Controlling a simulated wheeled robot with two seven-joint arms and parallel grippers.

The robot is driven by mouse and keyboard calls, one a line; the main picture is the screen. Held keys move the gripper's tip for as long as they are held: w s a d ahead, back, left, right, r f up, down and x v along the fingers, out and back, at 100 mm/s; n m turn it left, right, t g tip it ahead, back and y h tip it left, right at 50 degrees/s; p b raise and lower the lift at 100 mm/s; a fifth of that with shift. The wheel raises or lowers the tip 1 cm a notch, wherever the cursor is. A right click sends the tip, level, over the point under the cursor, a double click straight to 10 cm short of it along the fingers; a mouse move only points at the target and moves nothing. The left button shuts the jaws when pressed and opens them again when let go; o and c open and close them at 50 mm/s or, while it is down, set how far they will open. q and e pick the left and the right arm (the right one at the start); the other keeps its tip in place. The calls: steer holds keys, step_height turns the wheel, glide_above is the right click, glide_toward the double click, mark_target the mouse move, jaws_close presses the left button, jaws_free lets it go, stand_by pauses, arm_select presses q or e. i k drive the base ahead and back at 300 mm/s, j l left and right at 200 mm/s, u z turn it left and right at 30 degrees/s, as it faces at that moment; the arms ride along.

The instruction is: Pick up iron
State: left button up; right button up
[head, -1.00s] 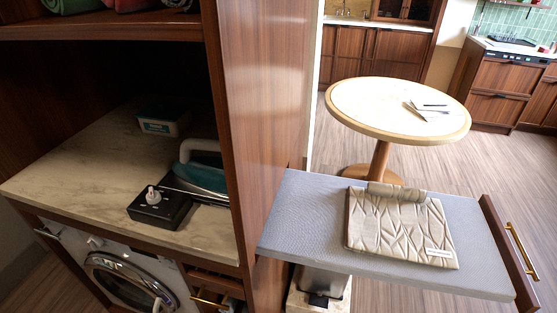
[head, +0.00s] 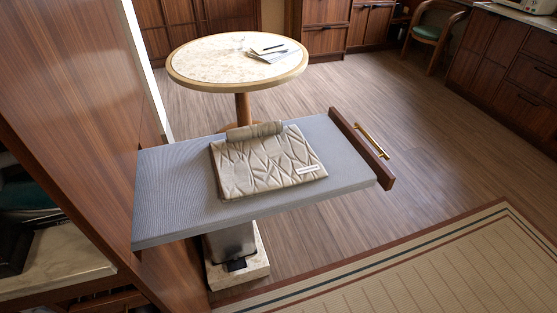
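The iron (head: 30,194) is at the far left edge of the head view, on the marble counter inside the wooden cabinet. Only part of its teal body shows; the cabinet's side panel and the frame edge hide the rest. Neither of my grippers is in view.
A grey pull-out ironing board (head: 170,195) juts from the cabinet side panel (head: 75,100), with a folded quilted cloth (head: 262,170) on it. A round table (head: 215,62) stands behind. A rug (head: 430,265) lies at front right. Open wooden floor (head: 400,130) lies to the right.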

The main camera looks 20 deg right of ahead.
mark_target(19, 193)
steer(key=j+z, duration=0.25)
steer(key=j, duration=0.15)
steer(key=k+j+z, duration=0.25)
steer(key=j+z, duration=0.25)
steer(key=j, duration=0.25)
steer(key=k+j+z, duration=0.15)
steer(key=j+z, duration=0.15)
